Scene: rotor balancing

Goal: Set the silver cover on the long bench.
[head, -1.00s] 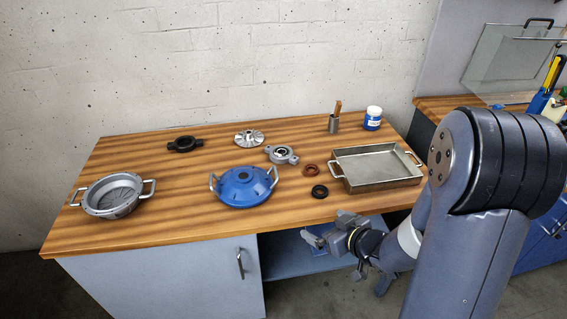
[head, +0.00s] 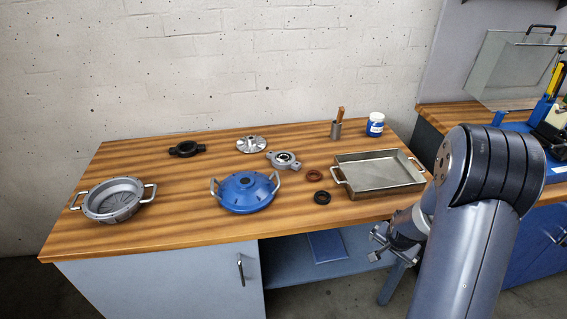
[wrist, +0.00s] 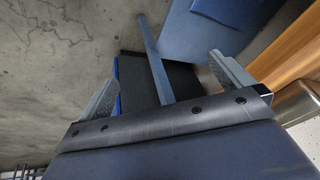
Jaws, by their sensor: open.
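The silver cover (head: 113,199) is a round grey-metal piece with two loop handles, lying at the left end of the wide wood-topped bench (head: 150,229). Its ribbed, dished face shows upward. My gripper (head: 376,246) is open and empty, in front of the bench's front edge, below the metal tray and far to the right of the cover. In the wrist view the two spread fingers of my gripper (wrist: 167,82) have nothing between them; floor and bench underparts show beyond. The cover is not in the wrist view.
A blue cover (head: 245,192) with two handles sits mid-bench. A metal tray (head: 380,174) stands at the right end. Black and brown rings, a bearing block (head: 284,160), a finned disc (head: 251,145) and a blue-labelled jar (head: 375,125) lie around. Bare wood separates the two covers.

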